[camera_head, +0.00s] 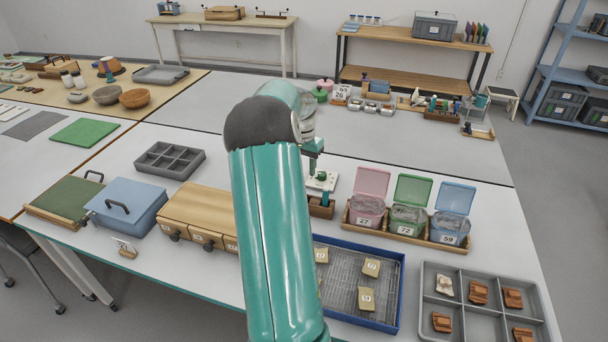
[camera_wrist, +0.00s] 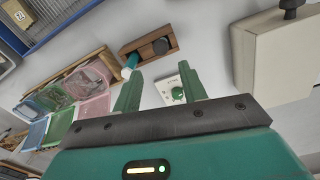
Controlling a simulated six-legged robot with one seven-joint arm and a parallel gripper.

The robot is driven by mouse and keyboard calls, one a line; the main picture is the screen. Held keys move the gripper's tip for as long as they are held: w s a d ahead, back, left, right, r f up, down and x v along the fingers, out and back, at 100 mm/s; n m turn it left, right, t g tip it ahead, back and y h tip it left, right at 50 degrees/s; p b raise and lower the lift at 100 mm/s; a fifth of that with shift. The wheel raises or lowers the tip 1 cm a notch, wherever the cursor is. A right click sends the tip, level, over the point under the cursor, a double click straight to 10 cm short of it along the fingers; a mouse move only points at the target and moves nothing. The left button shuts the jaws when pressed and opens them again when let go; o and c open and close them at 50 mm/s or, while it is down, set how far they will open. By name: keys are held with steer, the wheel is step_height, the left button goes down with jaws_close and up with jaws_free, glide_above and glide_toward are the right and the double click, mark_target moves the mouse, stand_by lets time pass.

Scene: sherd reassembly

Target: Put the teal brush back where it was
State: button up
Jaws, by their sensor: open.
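A small wooden holder (camera_head: 320,209) stands on the near table behind the blue-rimmed tray. A teal piece (camera_head: 326,198), likely the teal brush, shows at it. In the wrist view the wooden holder (camera_wrist: 148,45) lies beyond my fingertips, with a teal, pale-tipped piece (camera_wrist: 131,61) at its near left end and a dark round spot at its right. My gripper (camera_wrist: 162,82) is open, with nothing between its fingers. It hangs above the table, apart from the holder. In the head view my arm hides part of the gripper.
A white device with a green knob (camera_wrist: 175,92) shows between my fingers, below them. Pink, green and blue lidded bins (camera_head: 408,220) stand right of the holder. A wooden drawer box (camera_head: 205,205) stands left. A blue-rimmed tray (camera_head: 400,290) and grey sherd tray (camera_head: 490,270) lie in front.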

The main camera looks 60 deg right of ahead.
step_height(320, 180, up, 9)
steer(key=shift+w, duration=0.15)
steer(key=w+a+r+n+t, duration=0.1)
steer(key=w+a+r+n, duration=0.2)
steer(key=a, duration=0.7)
steer(key=w+a+r+n+t, duration=0.15)
steer(key=w+a+r, duration=0.25)
steer(key=a, duration=0.5)
steer(key=w+a+r+n, duration=0.3)
steer(key=a, duration=0.7)
steer(key=s+a+n+t, duration=0.1)
steer(key=s+a+n, duration=0.2)
steer(key=a, duration=0.6)
steer(key=s+a+f+n+t, duration=0.1)
steer(key=s+a+n, duration=0.3)
steer(key=a, duration=0.5)
steer(key=s+a+f+n+t, duration=0.1)
steer(key=s+a+n, duration=0.3)
steer(key=a, duration=0.6)
steer(key=shift+f, duration=0.2)
steer(key=shift+c, duration=0.6)
